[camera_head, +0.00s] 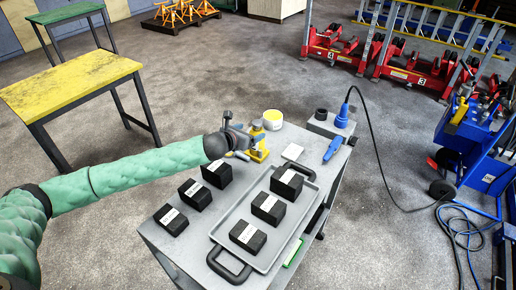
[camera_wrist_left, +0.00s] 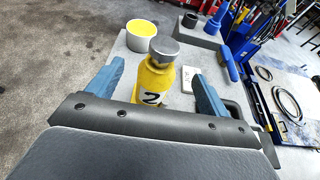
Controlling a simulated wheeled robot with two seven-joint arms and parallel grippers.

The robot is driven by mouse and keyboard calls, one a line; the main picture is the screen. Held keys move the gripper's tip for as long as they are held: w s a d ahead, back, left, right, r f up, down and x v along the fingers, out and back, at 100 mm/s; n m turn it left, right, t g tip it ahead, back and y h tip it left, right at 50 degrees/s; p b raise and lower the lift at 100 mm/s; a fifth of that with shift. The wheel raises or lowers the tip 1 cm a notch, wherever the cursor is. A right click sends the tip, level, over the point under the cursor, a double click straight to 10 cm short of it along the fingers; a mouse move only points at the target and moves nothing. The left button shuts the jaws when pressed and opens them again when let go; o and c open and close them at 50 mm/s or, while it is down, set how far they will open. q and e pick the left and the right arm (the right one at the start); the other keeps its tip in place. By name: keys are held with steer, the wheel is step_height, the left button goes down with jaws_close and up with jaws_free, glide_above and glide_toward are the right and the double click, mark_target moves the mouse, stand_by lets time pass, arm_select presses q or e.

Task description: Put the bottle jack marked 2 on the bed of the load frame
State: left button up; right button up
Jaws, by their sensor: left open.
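The yellow bottle jack (camera_head: 260,149) stands upright at the far side of the grey trolley top. In the left wrist view the jack (camera_wrist_left: 152,82) has a grey metal cap and a white label with a black 2. My left gripper (camera_head: 243,141) is open, its blue fingers on either side of the jack, with visible gaps to both fingers in the wrist view (camera_wrist_left: 156,76). The jack's lower part is hidden behind the gripper body. I cannot identify the load frame for certain in these views. My right gripper is not in view.
A white tub with yellow contents (camera_head: 272,119) stands just behind the jack. A blue tool (camera_head: 332,149) and a white card (camera_head: 292,152) lie to its right. Several black blocks sit on the trolley (camera_head: 178,262) and its tray (camera_head: 282,255). A blue machine (camera_head: 470,135) stands at right.

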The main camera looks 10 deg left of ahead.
mark_target(260, 130)
arm_select(q)
steer(key=shift+f, duration=0.35)
steer(key=shift+w, duration=0.15)
steer(key=shift+x, duration=1.05)
steer(key=shift+s+f+p+x, duration=0.1)
steer(key=shift+f+p+x, duration=0.1)
steer(key=shift+p+x, duration=0.5)
steer(key=shift+s+f+p+x, duration=0.15)
steer(key=shift+p+x, duration=0.15)
steer(key=shift+x, duration=0.85)
steer(key=shift+w+f+p+x, duration=0.1)
steer(key=shift+f+p+x, duration=0.1)
steer(key=shift+p+x, duration=0.5)
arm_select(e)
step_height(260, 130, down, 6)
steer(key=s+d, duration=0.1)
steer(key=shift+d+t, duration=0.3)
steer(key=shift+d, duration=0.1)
arm_select(q)
steer(key=shift+d, duration=0.1)
jaws_close()
steer(key=shift+w+r, duration=0.15)
steer(key=shift+w, duration=0.1)
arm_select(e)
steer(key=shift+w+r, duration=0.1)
